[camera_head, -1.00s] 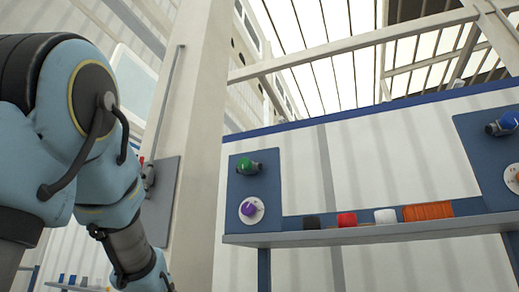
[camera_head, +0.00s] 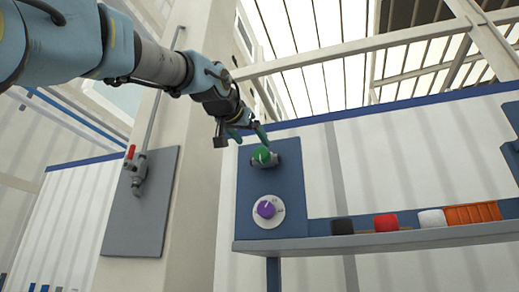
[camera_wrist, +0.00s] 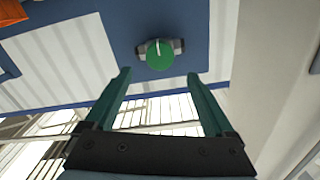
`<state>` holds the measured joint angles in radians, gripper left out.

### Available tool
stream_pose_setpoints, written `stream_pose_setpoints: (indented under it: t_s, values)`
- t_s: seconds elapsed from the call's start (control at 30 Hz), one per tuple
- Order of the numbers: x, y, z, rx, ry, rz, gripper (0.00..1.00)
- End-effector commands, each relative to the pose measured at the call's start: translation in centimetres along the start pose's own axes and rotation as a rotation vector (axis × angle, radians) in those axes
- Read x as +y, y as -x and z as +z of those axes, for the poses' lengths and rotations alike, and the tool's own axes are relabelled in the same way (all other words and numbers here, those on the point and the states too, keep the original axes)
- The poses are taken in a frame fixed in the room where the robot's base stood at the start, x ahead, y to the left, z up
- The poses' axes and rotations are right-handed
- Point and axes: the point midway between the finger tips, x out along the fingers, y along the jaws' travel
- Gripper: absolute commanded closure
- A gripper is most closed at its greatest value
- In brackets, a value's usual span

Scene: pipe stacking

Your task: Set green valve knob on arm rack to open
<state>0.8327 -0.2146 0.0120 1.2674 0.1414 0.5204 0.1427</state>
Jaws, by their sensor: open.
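The green valve knob (camera_head: 263,156) sits on a grey valve body near the top of the blue panel (camera_head: 256,184) of the rack. It also shows in the wrist view (camera_wrist: 159,55), with a pale pointer line running roughly up and down the picture. My gripper (camera_head: 248,136) is open and empty, just above and left of the knob in the head view. In the wrist view my green gripper fingers (camera_wrist: 163,80) are spread wide, with the knob beyond and between their tips, apart from them.
A purple dial (camera_head: 266,208) on a white disc sits below the green knob. A shelf (camera_head: 380,241) carries black, red, white and orange items. A pillar (camera_head: 187,130) and a grey plate (camera_head: 142,212) with a red-handled valve stand at the left.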

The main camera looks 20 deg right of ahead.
Motion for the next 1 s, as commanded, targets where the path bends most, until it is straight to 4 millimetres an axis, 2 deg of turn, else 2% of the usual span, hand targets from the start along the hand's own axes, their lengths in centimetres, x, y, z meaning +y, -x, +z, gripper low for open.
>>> stream_pose_setpoints:
  t_s: [0.03,0.2,0.4,0.57,0.83,1.0]
  values:
    - [-0.1,-1.1,-0.4,-0.005,0.0,0.001,0.12]
    - [-0.1,-4.4,-0.3,-0.006,0.0,0.001,0.12]
    - [-0.1,-6.9,-0.2,-0.003,0.0,0.0,0.12]
    - [0.0,-7.8,0.0,-0.002,0.0,0.0,0.12]
    - [0.0,-7.8,0.1,-0.001,0.001,0.0,0.12]
    - [0.0,-7.8,0.1,-0.002,0.001,0.0,0.31]
